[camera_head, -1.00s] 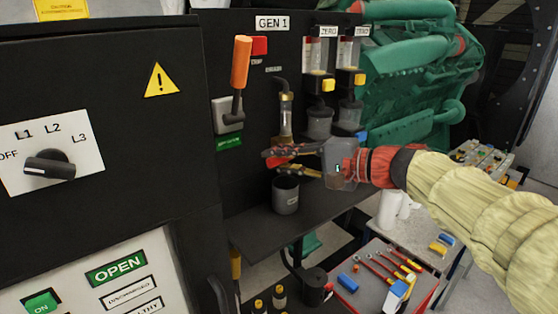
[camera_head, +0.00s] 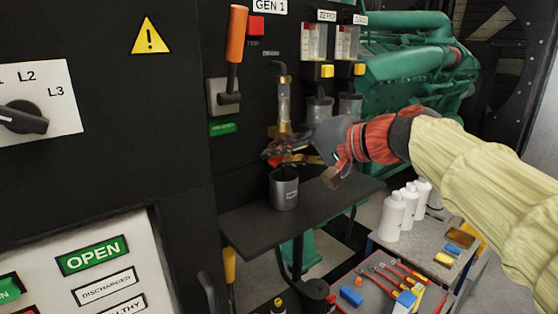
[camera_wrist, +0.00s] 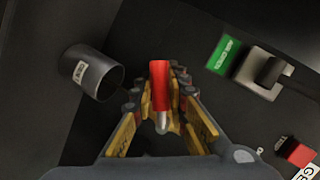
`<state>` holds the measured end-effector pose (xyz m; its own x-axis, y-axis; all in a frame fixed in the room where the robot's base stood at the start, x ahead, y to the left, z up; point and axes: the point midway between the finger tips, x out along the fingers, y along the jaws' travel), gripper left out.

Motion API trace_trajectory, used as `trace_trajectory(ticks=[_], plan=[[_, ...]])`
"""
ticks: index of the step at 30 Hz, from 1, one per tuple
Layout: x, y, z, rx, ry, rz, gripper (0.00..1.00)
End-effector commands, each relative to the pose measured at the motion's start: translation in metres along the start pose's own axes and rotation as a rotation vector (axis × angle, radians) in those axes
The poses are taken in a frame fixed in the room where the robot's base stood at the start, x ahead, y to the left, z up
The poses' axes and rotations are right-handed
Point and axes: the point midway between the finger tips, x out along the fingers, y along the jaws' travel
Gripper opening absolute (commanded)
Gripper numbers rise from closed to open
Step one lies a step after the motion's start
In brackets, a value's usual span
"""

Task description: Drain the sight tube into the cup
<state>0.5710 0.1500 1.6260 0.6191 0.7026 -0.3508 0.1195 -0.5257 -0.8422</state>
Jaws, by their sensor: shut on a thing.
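The sight tube (camera_head: 284,100) stands upright on the black GEN 1 panel, with a brass fitting at its foot; its liquid level is hard to read. A red valve handle (camera_wrist: 160,84) sits at that foot, mostly hidden by my gripper in the head view. My gripper (camera_wrist: 158,90) is shut on the red handle, with a finger on each side. In the head view my gripper (camera_head: 275,155) is just above the cup. The grey cup (camera_head: 284,192) stands upright on the black shelf, below the tube; it also shows in the wrist view (camera_wrist: 94,74), left of the fingers.
The black shelf (camera_head: 250,226) is otherwise bare. An orange-handled lever (camera_head: 236,35) is up and left of the tube. Two dark-lidded vessels (camera_head: 320,108) are to its right. White bottles (camera_head: 394,215) and a tool tray (camera_head: 372,298) are at lower right.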

Motion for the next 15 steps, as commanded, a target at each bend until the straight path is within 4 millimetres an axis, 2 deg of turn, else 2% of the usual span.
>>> trace_trajectory(ticks=[12,13,15], plan=[[-0.0001,-0.0003,0.0001,-0.008,0.001,0.003,0.0],[-0.0001,-0.0002,0.0001,-0.008,0.001,0.003,0.17],[0.0,-0.0002,0.0001,-0.008,0.001,0.003,0.21]])
